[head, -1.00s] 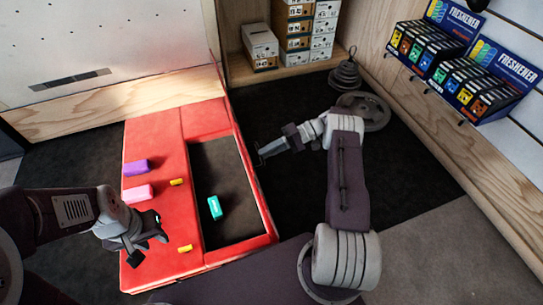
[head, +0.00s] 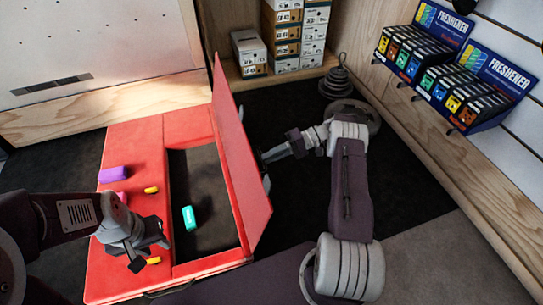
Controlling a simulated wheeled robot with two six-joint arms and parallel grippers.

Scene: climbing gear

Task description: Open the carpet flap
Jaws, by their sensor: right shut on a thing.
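The red crash pad (head: 120,160) lies on the floor at left, with a dark recess (head: 205,175) uncovered along its right side. The red flap (head: 240,165) stands raised along the recess's right edge, tilted to the right, its red face showing. My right gripper (head: 264,159) is at the right of the flap at mid-length, shut on its edge; its fingertips are largely hidden behind the panel. My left gripper (head: 145,252) is open and empty above the pad's front left part.
A teal block (head: 189,217) lies in the recess. Purple (head: 112,174) and pink (head: 121,197) blocks and small yellow pieces (head: 151,190) lie on the pad.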

